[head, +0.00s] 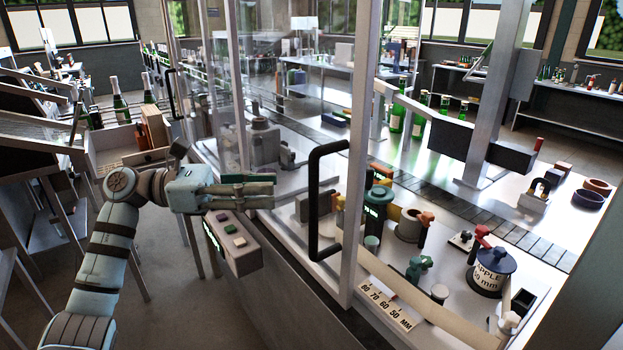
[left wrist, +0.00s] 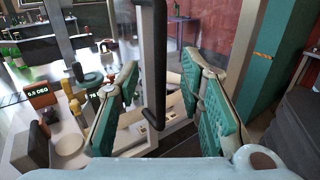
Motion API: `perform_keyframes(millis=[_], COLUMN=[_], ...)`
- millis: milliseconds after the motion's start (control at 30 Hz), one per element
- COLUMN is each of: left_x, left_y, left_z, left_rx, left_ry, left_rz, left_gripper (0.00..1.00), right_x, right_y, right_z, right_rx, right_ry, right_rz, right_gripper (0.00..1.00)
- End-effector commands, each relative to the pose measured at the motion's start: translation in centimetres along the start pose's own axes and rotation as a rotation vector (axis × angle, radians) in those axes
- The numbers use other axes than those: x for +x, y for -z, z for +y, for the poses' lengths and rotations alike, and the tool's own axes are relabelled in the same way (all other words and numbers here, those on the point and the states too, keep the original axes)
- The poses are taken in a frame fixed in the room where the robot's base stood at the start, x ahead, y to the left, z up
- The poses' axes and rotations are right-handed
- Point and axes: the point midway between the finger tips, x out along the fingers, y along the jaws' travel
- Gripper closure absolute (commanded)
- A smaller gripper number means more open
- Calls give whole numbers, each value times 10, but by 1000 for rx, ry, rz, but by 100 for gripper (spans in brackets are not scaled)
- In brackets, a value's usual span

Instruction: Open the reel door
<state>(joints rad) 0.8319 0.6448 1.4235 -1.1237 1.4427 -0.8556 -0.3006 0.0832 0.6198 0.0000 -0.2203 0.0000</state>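The door is a clear panel in a pale metal frame (head: 357,150). Its long black bar handle (head: 313,200) stands upright on it in the head view. My left gripper (head: 273,190) is to the left of this handle and points toward it, with a gap in between. In the left wrist view, the two green-padded fingers (left wrist: 160,85) are spread wide. The black handle (left wrist: 150,50) shows beyond them, between the fingers, and nothing is held. I cannot tell from these frames whether the door is fully closed. My right gripper is out of view.
A control box with coloured buttons (head: 233,240) sits just below my left gripper. Green bottles (head: 397,118) stand farther back.

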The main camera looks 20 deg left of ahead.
Motion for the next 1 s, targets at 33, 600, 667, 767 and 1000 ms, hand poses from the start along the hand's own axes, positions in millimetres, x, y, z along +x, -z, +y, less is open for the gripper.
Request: perform_keyframes(millis=[33, 600, 667, 767, 1000], left_x=[16, 87, 87, 87, 87], left_y=[-6, -1, -1, -1, -1], left_z=[-1, 0, 0, 0, 0], left_rx=[-1, -6, -6, -6, -6], left_ry=[6, -1, -1, 0, 0], left_rz=[-4, -3, -3, -3, -4], left_gripper=[65, 65, 65, 78, 100], right_x=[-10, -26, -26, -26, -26], right_y=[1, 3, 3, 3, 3], right_z=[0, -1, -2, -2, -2], right_rx=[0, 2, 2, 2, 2], right_ry=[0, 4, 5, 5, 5], right_rz=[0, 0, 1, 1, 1], right_gripper=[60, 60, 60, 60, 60])
